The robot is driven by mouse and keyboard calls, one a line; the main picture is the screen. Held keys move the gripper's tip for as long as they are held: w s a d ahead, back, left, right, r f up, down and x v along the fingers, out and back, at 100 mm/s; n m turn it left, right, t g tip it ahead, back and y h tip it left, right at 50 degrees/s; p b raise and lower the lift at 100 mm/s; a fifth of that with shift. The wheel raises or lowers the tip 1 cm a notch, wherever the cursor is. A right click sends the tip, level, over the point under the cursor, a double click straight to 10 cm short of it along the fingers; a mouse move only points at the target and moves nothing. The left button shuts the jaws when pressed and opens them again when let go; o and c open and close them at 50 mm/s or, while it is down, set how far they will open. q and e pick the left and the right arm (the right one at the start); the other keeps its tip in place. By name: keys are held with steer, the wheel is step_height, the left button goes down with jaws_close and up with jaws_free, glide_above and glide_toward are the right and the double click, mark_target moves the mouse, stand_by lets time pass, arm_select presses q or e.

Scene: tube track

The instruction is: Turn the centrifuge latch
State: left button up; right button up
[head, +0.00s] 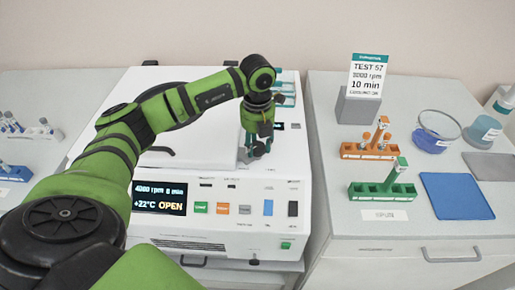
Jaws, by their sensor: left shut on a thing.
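The white centrifuge (280,185) stands in the middle, with a dark display (159,198) reading 4000 rpm, a time, +22°C and OPEN. My left arm reaches over its lid, and my left gripper (255,150) points down at the lid's right side. It is shut on a small part there, which appears to be the centrifuge latch; the fingers hide most of it, so its angle cannot be told. The arm also covers much of the lid. My right gripper is not in view.
On the right bench, a card (368,76) reads TEST 57, 5000 rpm, 10 min. An orange rack (368,150), a green rack (383,190), a glass bowl (437,128) and a blue mat (456,195) are there. Tubes (42,130) stand on the left bench.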

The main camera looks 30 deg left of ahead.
mark_target(257, 146)
arm_select(q)
steer(key=m+b, duration=0.2)
steer(key=m, duration=0.1)
steer(key=m+b, duration=0.1)
steer(key=shift+f+m, duration=0.25)
steer(key=shift+m, duration=0.05)
steer(key=shift+s+r+m+b, duration=0.1)
steer(key=shift+m+b, duration=0.9)
steer(key=shift+m, duration=0.9)
steer(key=o, duration=1.2)
steer(key=shift+c, duration=0.2)
steer(key=shift+r, duration=0.1)
steer(key=shift+r, duration=0.1)
steer(key=shift+r, duration=0.25)
step_height(257, 146, up, 11)
steer(key=shift+r, duration=0.15)
